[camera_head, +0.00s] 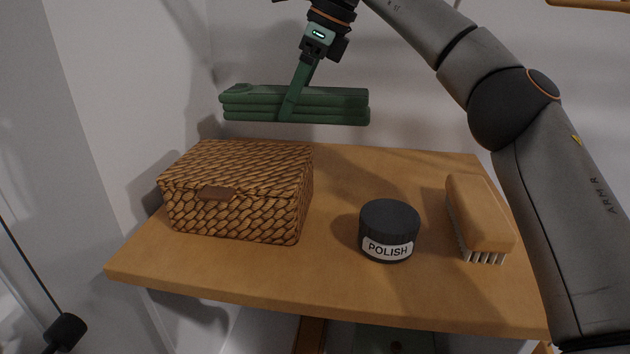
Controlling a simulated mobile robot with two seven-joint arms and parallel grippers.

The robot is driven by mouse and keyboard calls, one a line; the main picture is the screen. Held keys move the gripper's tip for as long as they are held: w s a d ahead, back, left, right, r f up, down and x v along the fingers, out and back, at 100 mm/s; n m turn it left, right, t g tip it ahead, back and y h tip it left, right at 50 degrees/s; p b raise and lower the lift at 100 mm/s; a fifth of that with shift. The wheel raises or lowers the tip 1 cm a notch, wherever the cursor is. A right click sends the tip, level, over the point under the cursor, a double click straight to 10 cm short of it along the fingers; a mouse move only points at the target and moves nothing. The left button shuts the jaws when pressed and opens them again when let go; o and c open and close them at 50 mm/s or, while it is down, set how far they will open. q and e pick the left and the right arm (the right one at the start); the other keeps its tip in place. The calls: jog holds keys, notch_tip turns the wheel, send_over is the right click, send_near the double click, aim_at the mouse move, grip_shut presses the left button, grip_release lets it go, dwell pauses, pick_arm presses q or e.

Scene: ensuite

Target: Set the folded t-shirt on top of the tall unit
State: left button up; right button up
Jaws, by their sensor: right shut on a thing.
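The folded t-shirt (335,105) is a flat green stack of layers. My right gripper (290,105) is shut on it and holds it in the air above the back of the wooden top. This wooden top (330,285) appears to be the top of the tall unit; most of the unit below it is hidden. The shirt hangs roughly level, behind and above the wicker basket, and seems clear of the surface. My left gripper is out of view.
A lidded wicker basket (240,195) stands on the left of the top. A dark polish jar (389,232) stands right of centre, and a wooden brush (480,215) lies at the right, near my right arm. Bare wood shows behind the jar and along the front.

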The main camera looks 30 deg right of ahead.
jog(key=shift+w, duration=0.35)
jog(key=shift+w+f, duration=0.15)
jog(key=shift+f, duration=0.05)
notch_tip(320, 180, down, 5)
jog(key=shift+b, duration=0.7)
jog(key=shift+f, duration=2.2)
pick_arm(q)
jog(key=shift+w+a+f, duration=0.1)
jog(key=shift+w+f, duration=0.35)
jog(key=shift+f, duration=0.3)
pick_arm(e)
jog(key=shift+a, duration=0.1)
jog(key=o, duration=1.2)
jog(key=shift+o, duration=0.2)
